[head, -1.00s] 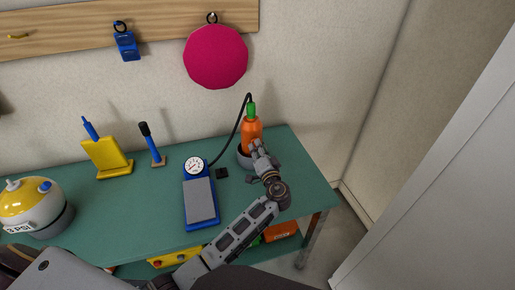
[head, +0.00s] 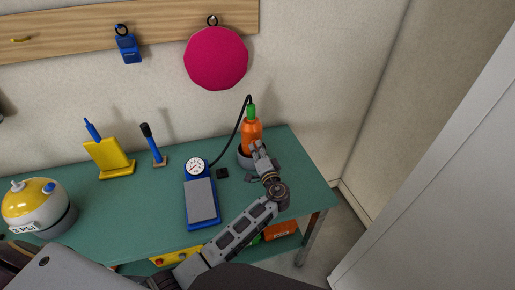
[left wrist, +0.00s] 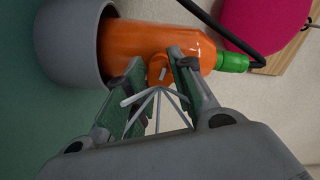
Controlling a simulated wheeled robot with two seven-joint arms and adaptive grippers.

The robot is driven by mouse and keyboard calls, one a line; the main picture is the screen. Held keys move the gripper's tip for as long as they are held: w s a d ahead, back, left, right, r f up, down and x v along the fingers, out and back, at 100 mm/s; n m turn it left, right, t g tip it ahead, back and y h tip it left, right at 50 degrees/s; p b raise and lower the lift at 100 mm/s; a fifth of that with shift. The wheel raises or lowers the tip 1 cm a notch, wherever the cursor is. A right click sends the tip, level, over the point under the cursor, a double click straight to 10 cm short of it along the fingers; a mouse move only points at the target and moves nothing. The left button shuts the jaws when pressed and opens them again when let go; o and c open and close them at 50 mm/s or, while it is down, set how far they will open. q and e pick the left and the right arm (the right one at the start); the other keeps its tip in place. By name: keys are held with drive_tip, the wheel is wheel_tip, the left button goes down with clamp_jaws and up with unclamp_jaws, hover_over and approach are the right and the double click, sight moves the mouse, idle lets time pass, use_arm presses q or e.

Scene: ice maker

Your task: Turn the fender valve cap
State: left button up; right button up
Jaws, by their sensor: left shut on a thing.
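The orange fender (head: 251,133) stands upright in a grey cup (head: 243,160) at the right end of the bench. Its green top (head: 252,111) joins a black hose. In the left wrist view the fender (left wrist: 130,45) lies sideways across the picture, with the cup (left wrist: 65,45) at left and green top (left wrist: 232,62) at right. A small orange knob, seemingly the valve cap (left wrist: 157,66), sticks out of its side. My left gripper (head: 259,149) is at the fender's near side, shut on this knob, with fingers on both sides of it. My right gripper is not in view.
A blue foot pump (head: 201,201) with a gauge stands left of the cup; its hose (head: 236,133) arches to the fender. A yellow stand (head: 110,157), a brush (head: 153,143) and a yellow-white ball (head: 36,205) are farther left. A pink disc (head: 216,58) hangs above.

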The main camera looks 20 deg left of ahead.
use_arm(q)
drive_tip(key=shift+m+p, duration=0.3)
drive_tip(key=shift+m, duration=0.1)
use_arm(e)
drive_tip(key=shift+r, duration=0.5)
use_arm(q)
drive_tip(key=shift+m, duration=0.3)
drive_tip(key=shift+p, duration=0.4)
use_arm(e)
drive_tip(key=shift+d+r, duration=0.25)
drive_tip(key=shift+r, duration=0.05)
use_arm(q)
drive_tip(key=shift+m+p, duration=0.7)
drive_tip(key=shift+m, duration=0.2)
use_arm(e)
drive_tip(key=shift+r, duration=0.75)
use_arm(q)
drive_tip(key=shift+m+p, duration=1.8)
drive_tip(key=shift+m, duration=0.2)
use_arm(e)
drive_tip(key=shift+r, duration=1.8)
use_arm(q)
drive_tip(key=shift+m+p, duration=1.75)
drive_tip(key=shift+m, duration=0.45)
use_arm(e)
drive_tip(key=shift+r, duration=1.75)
